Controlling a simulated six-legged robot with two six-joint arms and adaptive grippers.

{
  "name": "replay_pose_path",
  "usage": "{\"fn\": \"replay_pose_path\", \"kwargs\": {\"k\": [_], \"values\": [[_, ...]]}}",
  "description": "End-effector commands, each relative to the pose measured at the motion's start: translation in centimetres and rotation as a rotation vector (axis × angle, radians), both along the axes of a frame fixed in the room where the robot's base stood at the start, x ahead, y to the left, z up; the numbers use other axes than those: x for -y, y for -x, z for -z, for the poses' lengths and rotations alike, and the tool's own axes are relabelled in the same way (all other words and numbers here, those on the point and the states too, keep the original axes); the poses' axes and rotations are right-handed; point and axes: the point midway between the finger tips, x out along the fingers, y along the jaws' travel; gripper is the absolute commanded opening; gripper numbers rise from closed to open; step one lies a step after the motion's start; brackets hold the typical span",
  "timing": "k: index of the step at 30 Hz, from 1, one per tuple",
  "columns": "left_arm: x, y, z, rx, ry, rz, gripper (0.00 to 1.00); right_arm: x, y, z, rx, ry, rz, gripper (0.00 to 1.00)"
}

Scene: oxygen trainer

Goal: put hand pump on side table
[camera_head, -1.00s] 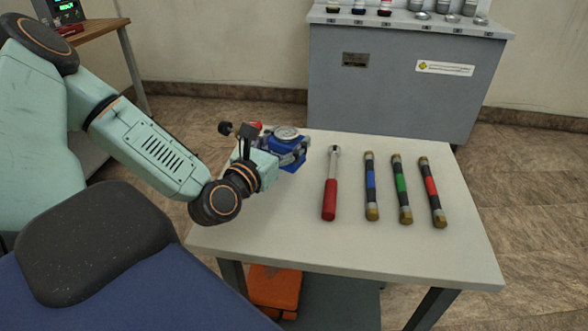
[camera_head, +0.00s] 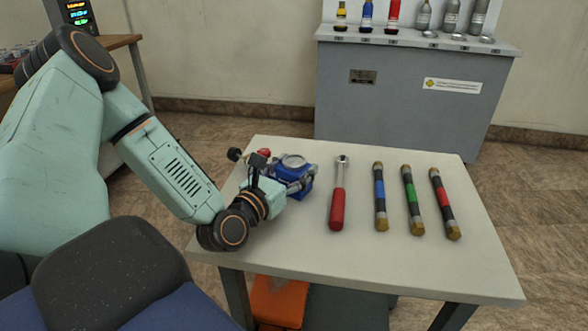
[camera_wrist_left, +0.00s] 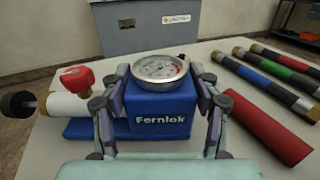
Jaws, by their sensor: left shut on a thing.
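The hand pump (camera_head: 296,172) is a blue block marked "Fernlok" with a round gauge on top, a red knob and a black-ended plunger at its left. In the left wrist view the pump (camera_wrist_left: 158,112) sits between the fingers of my left gripper (camera_wrist_left: 160,108), one finger against each side. In the head view my left gripper (camera_head: 282,184) is shut on the pump at the back left of the side table (camera_head: 300,248). The pump is at the tabletop; the arm hides part of its base, so I cannot tell whether it touches. My right gripper is not in view.
A red-handled wrench (camera_head: 338,200) lies right of the pump. Rods with blue (camera_head: 380,195), green (camera_head: 411,198) and red (camera_head: 444,202) bands lie farther right. A grey cabinet (camera_head: 395,100) with bottles stands behind. An orange case (camera_head: 278,300) is under the table. The table's front is clear.

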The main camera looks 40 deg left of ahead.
Motion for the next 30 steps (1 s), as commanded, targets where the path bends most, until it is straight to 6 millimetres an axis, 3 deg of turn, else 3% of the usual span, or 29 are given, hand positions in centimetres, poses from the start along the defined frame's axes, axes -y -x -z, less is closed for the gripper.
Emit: {"fn": "replay_pose_path", "kwargs": {"k": [1,2,9,21,30], "values": [[0.0,0.0,0.1,0.004,-0.001,0.0,0.05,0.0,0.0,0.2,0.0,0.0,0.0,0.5],[0.0,0.0,0.2,0.0,0.0,0.0,0.63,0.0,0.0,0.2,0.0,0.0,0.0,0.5],[0.0,0.0,0.1,0.0,0.0,0.001,0.84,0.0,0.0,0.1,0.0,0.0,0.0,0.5],[0.0,0.0,-0.2,0.0,-0.001,0.001,0.84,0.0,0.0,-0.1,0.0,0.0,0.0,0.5],[0.3,4.1,-0.2,-0.006,0.005,-0.005,0.84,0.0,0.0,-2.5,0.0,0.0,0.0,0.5]]}}
